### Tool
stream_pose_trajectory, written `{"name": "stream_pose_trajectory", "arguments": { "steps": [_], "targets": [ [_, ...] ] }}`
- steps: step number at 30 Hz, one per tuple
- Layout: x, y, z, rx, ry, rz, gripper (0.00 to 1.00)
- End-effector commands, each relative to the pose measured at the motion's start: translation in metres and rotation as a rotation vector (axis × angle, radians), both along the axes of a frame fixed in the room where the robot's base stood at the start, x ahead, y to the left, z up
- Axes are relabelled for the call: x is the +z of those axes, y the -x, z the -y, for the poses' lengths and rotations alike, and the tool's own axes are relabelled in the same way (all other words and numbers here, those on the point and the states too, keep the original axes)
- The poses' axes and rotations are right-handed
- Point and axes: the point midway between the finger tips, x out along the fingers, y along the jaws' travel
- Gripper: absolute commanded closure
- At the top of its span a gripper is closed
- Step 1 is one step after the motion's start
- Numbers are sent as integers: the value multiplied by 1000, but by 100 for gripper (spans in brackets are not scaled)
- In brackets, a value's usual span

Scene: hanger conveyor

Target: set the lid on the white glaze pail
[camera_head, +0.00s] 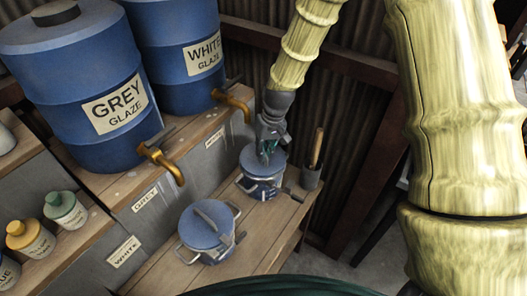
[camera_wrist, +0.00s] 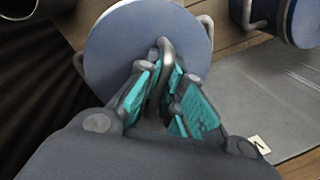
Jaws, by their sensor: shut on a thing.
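My gripper (camera_head: 268,150) points down at the far pail (camera_head: 262,188) on the wooden bench. It is shut on the metal loop handle (camera_wrist: 163,70) of a round blue lid (camera_wrist: 125,45). The lid lies over that pail's mouth and looks level in the head view; I cannot tell whether it touches the rim. The pail's side handles show past the lid in the wrist view. A second pail (camera_head: 208,250) stands nearer, with a blue lid on it. I see no readable label on either pail, so I cannot tell which is the white glaze one.
Blue GREY GLAZE (camera_head: 110,60) and WHITE GLAZE (camera_head: 175,75) barrels with brass taps stand on a ledge behind. Bottles (camera_head: 65,212) stand at left.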

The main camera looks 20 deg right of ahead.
Motion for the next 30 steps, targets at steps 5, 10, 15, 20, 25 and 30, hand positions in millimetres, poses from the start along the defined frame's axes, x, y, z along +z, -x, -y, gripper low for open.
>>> {"name": "stream_pose_trajectory", "arguments": {
  "steps": [5, 10, 15, 20, 25, 30],
  "targets": [
    [-2, 0, 0, 0, 0, 0, 100],
    [-4, 0, 0, 0, 0, 0, 100],
    [-6, 0, 0, 0, 0, 0, 100],
    [-8, 0, 0, 0, 0, 0, 100],
    [-8, 0, 0, 0, 0, 0, 100],
    [-8, 0, 0, 0, 0, 0, 100]
  ]
}}
